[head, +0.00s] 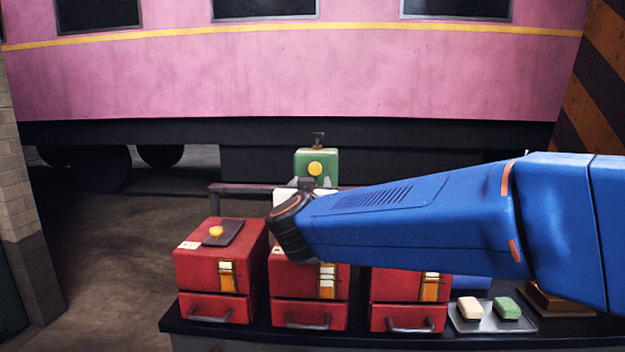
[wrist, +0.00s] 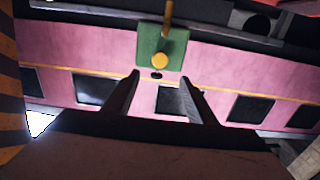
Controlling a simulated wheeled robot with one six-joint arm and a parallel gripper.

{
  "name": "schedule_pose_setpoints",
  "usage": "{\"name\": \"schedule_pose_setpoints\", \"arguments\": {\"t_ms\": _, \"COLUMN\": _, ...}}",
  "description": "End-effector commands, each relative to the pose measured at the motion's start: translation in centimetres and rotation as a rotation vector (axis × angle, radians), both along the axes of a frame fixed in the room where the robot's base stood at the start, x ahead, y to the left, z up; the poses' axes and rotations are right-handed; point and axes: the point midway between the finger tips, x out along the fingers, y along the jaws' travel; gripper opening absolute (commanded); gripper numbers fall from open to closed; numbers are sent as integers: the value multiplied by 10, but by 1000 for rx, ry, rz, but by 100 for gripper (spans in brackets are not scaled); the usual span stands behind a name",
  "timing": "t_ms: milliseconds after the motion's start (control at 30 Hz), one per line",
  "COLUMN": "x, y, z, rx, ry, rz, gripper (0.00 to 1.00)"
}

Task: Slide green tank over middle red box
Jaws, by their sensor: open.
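The green tank (head: 330,159) with a yellow round knob sits behind the row of red boxes, at the dark rail. It also shows in the wrist view (wrist: 148,48), just beyond my fingertips. The middle red box (head: 283,282) stands on the dark bench, its top mostly hidden by my blue arm. My gripper (wrist: 159,79) is open, with its two fingers apart and the tank's yellow knob ahead of the gap. In the head view my gripper is mostly hidden behind my wrist, close to the tank's lower part. I cannot tell whether it touches the tank.
A left red box (head: 196,268) carries a dark plate with a yellow knob. A right red box (head: 394,287) stands partly under my arm. A tray (head: 527,325) holds a cream and a green block. The dark rail (head: 236,188) runs behind the boxes, before a pink carriage (head: 300,80).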

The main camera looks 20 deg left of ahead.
Motion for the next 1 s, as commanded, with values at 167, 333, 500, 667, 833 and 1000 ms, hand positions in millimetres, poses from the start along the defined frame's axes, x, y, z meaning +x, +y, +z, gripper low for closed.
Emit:
{"name": "schedule_pose_setpoints", "arguments": {"t_ms": 167, "x": -27, "y": -7, "z": 0, "rx": 1, "ry": 0, "rz": 1, "gripper": 51}}
{"name": "schedule_pose_setpoints", "arguments": {"t_ms": 333, "x": -40, "y": -11, "z": 0, "rx": 0, "ry": 1, "rz": 2, "gripper": 51}}
{"name": "schedule_pose_setpoints", "arguments": {"t_ms": 500, "x": -43, "y": -12, "z": -1, "rx": 0, "ry": 1, "rz": 0, "gripper": 51}}
{"name": "schedule_pose_setpoints", "arguments": {"t_ms": 667, "x": -42, "y": -12, "z": -1, "rx": 0, "ry": 1, "rz": 0, "gripper": 51}}
{"name": "schedule_pose_setpoints", "arguments": {"t_ms": 833, "x": -42, "y": -12, "z": -1, "rx": 0, "ry": 1, "rz": 0, "gripper": 51}}
{"name": "schedule_pose_setpoints", "arguments": {"t_ms": 1000, "x": -37, "y": -23, "z": 3, "rx": 7, "ry": 1, "rz": 15, "gripper": 51}}
